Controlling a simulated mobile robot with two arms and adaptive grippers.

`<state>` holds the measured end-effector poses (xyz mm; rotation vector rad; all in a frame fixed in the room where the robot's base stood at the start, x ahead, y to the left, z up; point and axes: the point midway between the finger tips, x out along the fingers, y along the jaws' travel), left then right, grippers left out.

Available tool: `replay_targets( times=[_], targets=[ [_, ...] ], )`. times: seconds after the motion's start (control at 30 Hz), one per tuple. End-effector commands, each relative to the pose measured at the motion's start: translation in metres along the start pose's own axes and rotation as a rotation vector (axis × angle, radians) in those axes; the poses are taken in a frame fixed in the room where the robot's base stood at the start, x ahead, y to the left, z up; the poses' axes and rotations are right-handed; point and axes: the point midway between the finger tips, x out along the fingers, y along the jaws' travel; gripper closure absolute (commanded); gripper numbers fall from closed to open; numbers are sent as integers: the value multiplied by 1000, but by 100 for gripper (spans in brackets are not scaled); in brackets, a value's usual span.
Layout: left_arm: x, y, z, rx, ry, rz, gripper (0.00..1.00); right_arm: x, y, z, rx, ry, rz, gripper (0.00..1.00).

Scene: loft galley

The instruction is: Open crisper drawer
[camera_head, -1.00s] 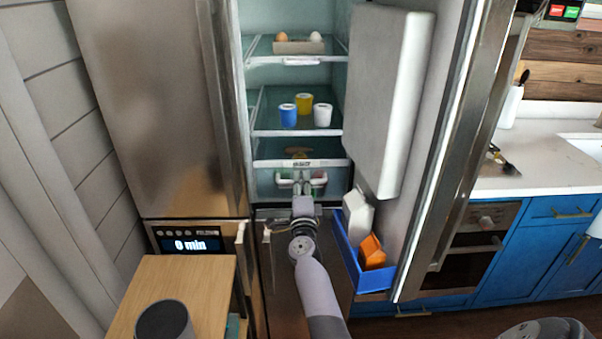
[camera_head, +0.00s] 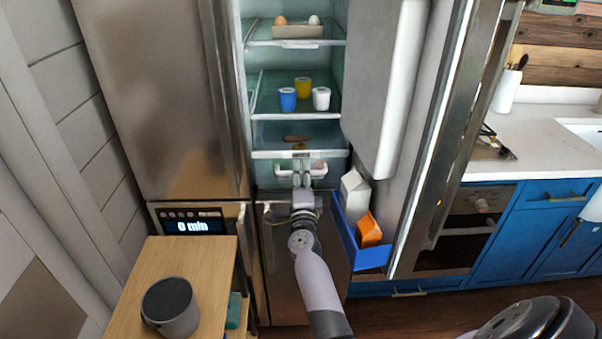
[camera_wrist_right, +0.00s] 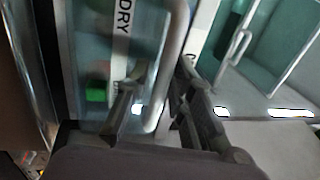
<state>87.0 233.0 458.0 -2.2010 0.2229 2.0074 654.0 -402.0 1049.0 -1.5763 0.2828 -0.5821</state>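The crisper drawer (camera_head: 284,184) is a clear bin low in the open fridge, with a light handle bar across its front. The drawer looks shut. In the right wrist view, the handle (camera_wrist_right: 172,72) runs between the two fingers of my right gripper (camera_wrist_right: 162,78). The fingers stand apart, with a visible gap between the left finger and the bar. Green and reddish things show blurred through the drawer front. My left gripper is not in view.
The open fridge door (camera_head: 425,140) is on the right, with a blue door bin (camera_head: 372,257) holding a white and an orange carton. Shelves above hold eggs and cups. A wooden cart (camera_head: 210,265) with a grey pot (camera_head: 171,308) stands at left front.

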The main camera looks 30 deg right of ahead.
Motion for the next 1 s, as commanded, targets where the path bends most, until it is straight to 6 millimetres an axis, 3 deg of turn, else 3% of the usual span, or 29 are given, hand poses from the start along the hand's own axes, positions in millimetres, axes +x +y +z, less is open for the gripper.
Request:
replay_targets(
  times=[0.1,0.47,1.0],
  targets=[
    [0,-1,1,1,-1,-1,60,0,0,0,0,0,-1,69],
    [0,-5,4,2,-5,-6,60,-4,-1,0,1,0,-1,69],
    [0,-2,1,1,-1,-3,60,-75,1,1,2,-1,3,69]
  ],
)
